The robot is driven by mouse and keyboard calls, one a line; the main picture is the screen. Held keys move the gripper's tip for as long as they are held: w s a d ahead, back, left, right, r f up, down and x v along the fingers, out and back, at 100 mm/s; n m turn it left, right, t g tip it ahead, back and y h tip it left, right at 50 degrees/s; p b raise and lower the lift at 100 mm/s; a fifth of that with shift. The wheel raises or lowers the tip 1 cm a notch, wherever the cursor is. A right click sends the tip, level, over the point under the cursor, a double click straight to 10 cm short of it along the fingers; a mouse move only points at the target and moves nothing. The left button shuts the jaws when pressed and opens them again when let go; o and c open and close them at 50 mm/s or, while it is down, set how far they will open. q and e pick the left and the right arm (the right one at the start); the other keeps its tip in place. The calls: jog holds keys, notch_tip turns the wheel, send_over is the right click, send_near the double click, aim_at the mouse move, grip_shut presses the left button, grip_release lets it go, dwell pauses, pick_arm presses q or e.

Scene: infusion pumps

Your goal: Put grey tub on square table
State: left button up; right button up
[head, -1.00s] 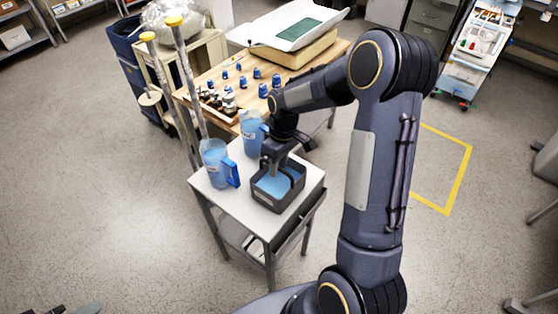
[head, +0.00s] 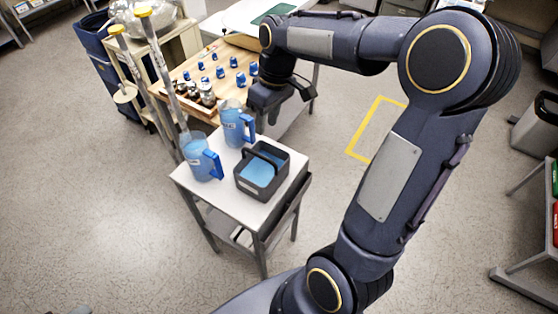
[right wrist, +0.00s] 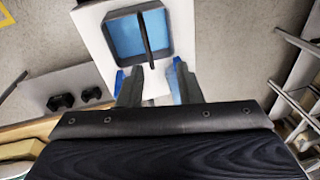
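The grey tub (head: 258,188), dark with a blue inside and a handle arched over it, sits upright on the white top of the small square table (head: 222,196). The tub (right wrist: 109,40) and its handle also show in the right wrist view, beyond the fingertips. My right gripper (head: 264,112) is above the table's far side, behind and apart from the tub. In the right wrist view its two fingers (right wrist: 156,80) are spread with nothing held between them. My left gripper is not in view.
Two blue jugs, one at the left (head: 201,163) and one at the back (head: 233,128), share the tabletop with the tub. A wooden table (head: 205,72) with blue-capped items and jars stands just behind. The floor in front and to the left is clear.

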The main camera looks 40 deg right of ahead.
jog(key=s+a+m+t+y, duration=0.1)
jog(key=s+a, duration=0.3)
jog(key=s, duration=0.5)
jog(key=s+a+m+t, duration=0.4)
jog(key=s, duration=0.5)
jog(key=shift+s+r+y, duration=0.15)
jog(key=shift+s+y, duration=0.25)
